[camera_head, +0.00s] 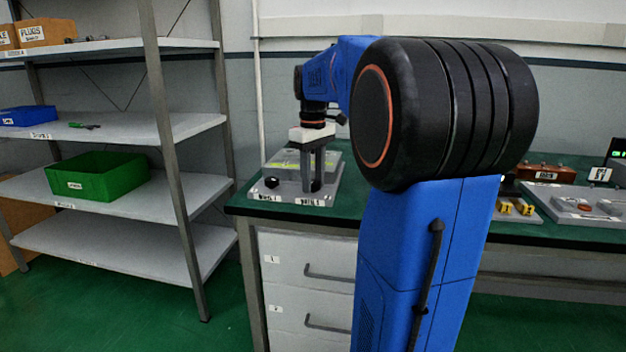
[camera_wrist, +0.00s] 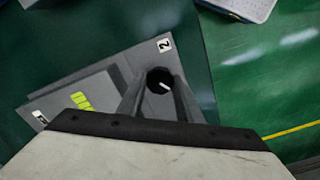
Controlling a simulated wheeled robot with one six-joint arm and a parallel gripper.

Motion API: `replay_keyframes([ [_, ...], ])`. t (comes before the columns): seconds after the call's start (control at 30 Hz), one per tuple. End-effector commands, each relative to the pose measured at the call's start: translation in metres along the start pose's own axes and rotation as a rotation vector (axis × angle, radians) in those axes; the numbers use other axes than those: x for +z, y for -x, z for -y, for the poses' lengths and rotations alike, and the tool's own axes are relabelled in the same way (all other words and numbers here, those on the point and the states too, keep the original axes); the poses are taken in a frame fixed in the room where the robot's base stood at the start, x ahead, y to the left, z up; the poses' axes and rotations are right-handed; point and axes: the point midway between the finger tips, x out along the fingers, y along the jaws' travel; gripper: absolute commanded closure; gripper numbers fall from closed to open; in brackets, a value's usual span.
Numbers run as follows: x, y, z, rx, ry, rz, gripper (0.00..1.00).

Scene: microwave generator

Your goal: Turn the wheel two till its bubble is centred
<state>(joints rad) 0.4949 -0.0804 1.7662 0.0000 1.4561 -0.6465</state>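A grey levelling plate (camera_head: 285,192) stands on the green bench top with a label by each wheel. Wheel two (camera_head: 316,186) is a dark round knob at its right front corner. In the wrist view wheel two (camera_wrist: 160,80) shows a white mark, beside the label "2". Wheel one (camera_head: 271,181) is the dark knob at the left front. A yellow-green vial area (camera_wrist: 82,101) shows partly; its bubble cannot be made out. My gripper (camera_head: 313,186) points down at wheel two, one finger on each side. Whether the fingers touch the wheel is unclear.
My arm hides the bench middle. To the right lie a grey plate (camera_head: 585,206) with discs and yellow blocks (camera_head: 515,207). Drawers (camera_head: 310,272) sit under the bench. A shelf rack with a green bin (camera_head: 97,176) stands at left.

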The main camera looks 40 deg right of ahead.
Motion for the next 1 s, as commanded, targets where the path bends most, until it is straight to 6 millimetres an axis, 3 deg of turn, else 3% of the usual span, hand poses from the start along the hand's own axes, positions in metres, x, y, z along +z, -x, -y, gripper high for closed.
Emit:
replay_keyframes([
  [0.03,-0.001,0.001,0.000,0.002,0.000,-0.002,0.58],
  [0.1,0.000,0.001,0.000,0.001,0.000,-0.002,0.49],
  [0.37,0.000,0.001,0.000,0.001,-0.001,-0.001,0.49],
  [0.53,-0.001,0.011,-0.001,0.002,-0.001,-0.002,0.49],
  [1.0,-0.001,0.099,-0.001,0.002,-0.001,-0.002,0.49],
])
